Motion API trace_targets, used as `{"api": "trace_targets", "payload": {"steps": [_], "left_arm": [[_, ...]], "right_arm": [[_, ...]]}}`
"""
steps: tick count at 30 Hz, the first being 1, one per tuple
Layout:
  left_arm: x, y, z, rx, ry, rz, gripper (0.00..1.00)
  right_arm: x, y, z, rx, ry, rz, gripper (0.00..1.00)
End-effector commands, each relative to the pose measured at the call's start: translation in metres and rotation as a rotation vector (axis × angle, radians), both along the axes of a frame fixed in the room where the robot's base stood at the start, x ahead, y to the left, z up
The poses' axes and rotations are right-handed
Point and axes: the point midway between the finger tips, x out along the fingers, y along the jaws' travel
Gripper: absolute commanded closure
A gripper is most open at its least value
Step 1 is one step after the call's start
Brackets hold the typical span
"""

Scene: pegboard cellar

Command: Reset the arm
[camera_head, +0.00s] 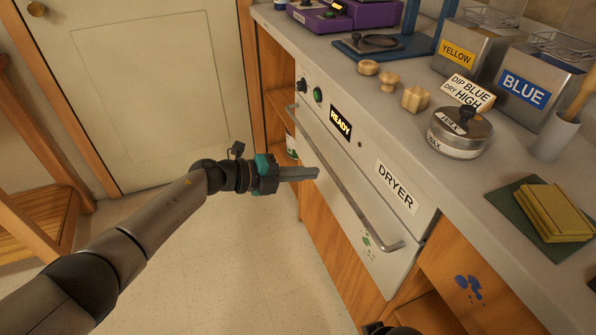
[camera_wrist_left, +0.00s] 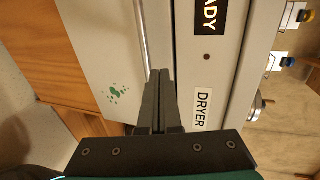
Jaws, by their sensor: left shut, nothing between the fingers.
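My left arm (camera_head: 140,235) reaches in from the lower left. Its gripper (camera_head: 316,173) is shut and empty, with its fingertips close to the long handle (camera_head: 352,200) of the dryer (camera_head: 420,225). In the left wrist view the shut fingers (camera_wrist_left: 160,75) point at the dryer front, beside the handle bar (camera_wrist_left: 143,35). I cannot tell whether they touch it. The dryer drawer looks closed and its display (camera_head: 341,123) reads READY. My right gripper is not identifiable; only a dark piece shows at the bottom edge of the head view.
The counter above holds yellow (camera_head: 458,60) and blue (camera_head: 525,88) bins, a wax pot (camera_head: 458,140), wooden knobs (camera_head: 388,82) and a sponge stack (camera_head: 552,212). A door (camera_head: 150,90) stands behind, and a wooden shelf unit (camera_head: 45,215) at left. The floor (camera_head: 215,265) around the arm is clear.

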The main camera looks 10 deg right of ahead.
Motion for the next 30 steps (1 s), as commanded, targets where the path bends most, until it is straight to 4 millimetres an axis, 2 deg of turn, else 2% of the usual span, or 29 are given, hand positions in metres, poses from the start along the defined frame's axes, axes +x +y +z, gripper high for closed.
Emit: {"api": "trace_targets", "payload": {"steps": [10, 14, 16, 20, 23, 26, 27, 29, 30], "left_arm": [[0.000, 0.005, 0.000, -0.022, 0.022, 0.026, 1.00], [0.003, 0.017, -0.012, -0.112, 0.117, 0.157, 1.00], [0.006, 0.031, -0.025, -0.183, 0.202, 0.278, 1.00], [0.002, 0.071, -0.066, -0.305, 0.390, 0.550, 1.00], [-0.014, 0.109, -0.108, -0.369, 0.540, 0.771, 1.00], [-0.045, 0.149, -0.155, -0.406, 0.696, 0.999, 1.00], [-0.063, 0.166, -0.175, -0.415, 0.761, 1.093, 1.00], [-0.091, 0.189, -0.203, -0.420, 0.851, 1.225, 1.00], [-0.113, 0.203, -0.220, -0.419, 0.910, 1.309, 1.00]], "right_arm": [[-0.002, -0.001, -0.008, -0.002, 0.010, 0.001, 0.48], [-0.004, -0.004, -0.023, -0.009, 0.022, 0.002, 0.48], [-0.007, -0.007, -0.035, -0.014, 0.028, 0.003, 0.48], [-0.016, -0.014, -0.061, -0.025, 0.042, 0.005, 0.48], [-0.027, -0.021, -0.078, -0.032, 0.051, 0.007, 0.48], [-0.040, -0.029, -0.094, -0.041, 0.062, 0.008, 0.48], [-0.046, -0.033, -0.100, -0.044, 0.066, 0.008, 0.48], [-0.055, -0.038, -0.107, -0.048, 0.071, 0.009, 0.48], [-0.061, -0.041, -0.111, -0.052, 0.075, 0.009, 0.48]]}}
